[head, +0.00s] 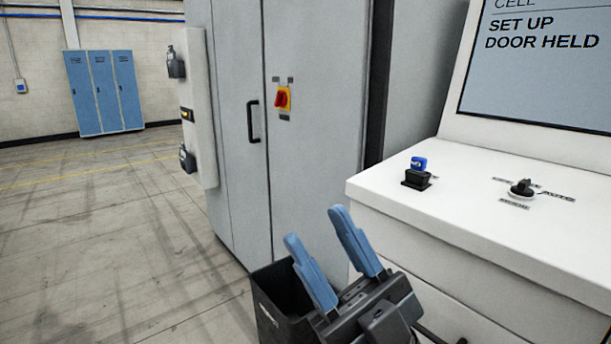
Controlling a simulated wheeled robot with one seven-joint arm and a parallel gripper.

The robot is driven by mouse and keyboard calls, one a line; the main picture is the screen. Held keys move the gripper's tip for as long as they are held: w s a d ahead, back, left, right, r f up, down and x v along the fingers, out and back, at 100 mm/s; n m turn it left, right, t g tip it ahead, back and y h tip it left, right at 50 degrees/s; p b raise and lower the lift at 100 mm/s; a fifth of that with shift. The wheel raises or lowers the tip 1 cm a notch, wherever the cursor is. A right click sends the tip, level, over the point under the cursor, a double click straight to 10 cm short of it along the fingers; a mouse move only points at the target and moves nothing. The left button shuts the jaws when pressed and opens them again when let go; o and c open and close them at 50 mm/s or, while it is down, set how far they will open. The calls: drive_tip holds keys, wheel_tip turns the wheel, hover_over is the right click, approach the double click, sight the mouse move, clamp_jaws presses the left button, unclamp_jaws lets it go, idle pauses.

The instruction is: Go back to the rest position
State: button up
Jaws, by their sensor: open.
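My gripper (333,257) is at the bottom centre of the head view, with two blue fingers spread apart and pointing up and to the left. Nothing is between the fingers. The gripper is in front of the grey cabinet and left of the white console (450,232). It appears clear of both, though its exact distance from them cannot be told.
The console has a blue-topped switch (418,168), a black rotary knob (521,188) and a screen (545,55) reading "SET UP DOOR HELD". The grey cabinet (235,150) has a red-yellow switch (282,99). A black bin (273,290) stands behind my gripper. Floor at left is clear; blue lockers (105,92) stand far back.

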drive_tip(key=s+d+f+m+t+h, duration=0.55)
drive_tip(key=f+m+h, duration=0.25)
drive_tip(key=m+h, duration=0.35)
drive_tip(key=s+d+f+m+t+h, duration=0.4)
drive_tip(key=s+f+m+h, duration=0.3)
drive_tip(key=m+h, duration=0.45)
drive_tip(key=s+d+f+n+g+h, duration=0.1)
drive_tip(key=s+d+f+g, duration=0.3)
drive_tip(key=s, duration=0.5)
drive_tip(key=s+d+f+n+g+h, duration=0.1)
drive_tip(key=s+d+f+g, duration=0.3)
drive_tip(key=s, duration=0.6)
drive_tip(key=shift+d+n+g+h, duration=0.3)
drive_tip(key=shift+d+n+g, duration=0.15)
drive_tip(key=shift+d+n, duration=0.4)
drive_tip(key=shift+d, duration=0.15)
